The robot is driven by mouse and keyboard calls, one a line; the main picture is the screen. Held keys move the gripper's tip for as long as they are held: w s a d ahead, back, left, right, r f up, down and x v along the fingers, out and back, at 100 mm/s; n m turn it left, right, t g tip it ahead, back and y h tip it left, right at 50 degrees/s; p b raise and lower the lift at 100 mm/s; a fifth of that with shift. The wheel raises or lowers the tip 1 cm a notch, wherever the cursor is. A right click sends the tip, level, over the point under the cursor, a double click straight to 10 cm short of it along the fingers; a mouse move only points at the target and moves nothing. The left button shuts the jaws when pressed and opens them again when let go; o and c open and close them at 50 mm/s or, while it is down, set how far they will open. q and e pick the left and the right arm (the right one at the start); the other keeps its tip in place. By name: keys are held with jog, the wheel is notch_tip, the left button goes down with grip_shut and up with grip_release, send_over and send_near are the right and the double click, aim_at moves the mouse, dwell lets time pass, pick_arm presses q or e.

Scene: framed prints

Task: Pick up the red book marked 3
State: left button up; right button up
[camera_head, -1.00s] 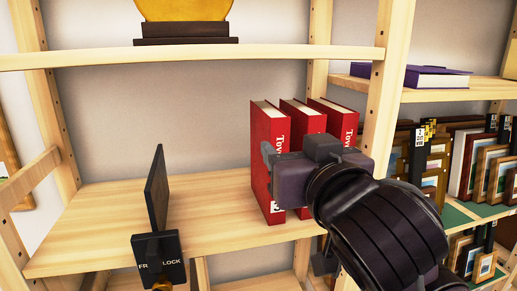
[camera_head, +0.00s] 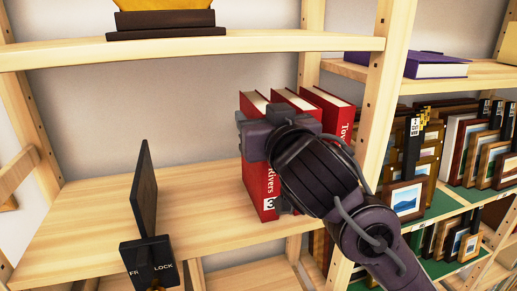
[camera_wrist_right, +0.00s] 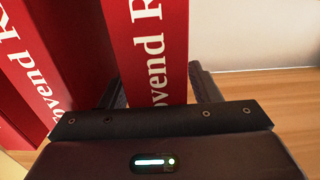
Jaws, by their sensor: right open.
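Three red books with white titles stand upright side by side on the shelf. The red book marked 3 (camera_head: 268,190) is the leftmost in the head view; its "3" shows low on the spine. My right gripper (camera_head: 257,138) is in front of its upper spine and hides part of it. In the right wrist view, the open fingers (camera_wrist_right: 160,90) reach along either side of one red book (camera_wrist_right: 147,45), which looks like the book marked 3. Contact cannot be made out. My left gripper is not in view.
The other red books (camera_head: 328,104) stand close on the right. A thin black panel (camera_head: 145,190) and a black sign (camera_head: 152,262) are at the left. The upper shelf board (camera_head: 200,47) runs above. The shelf between panel and books is clear.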

jog(key=shift+s, duration=0.1)
jog(key=shift+c, duration=0.3)
grip_shut()
jog(key=shift+r, duration=0.2)
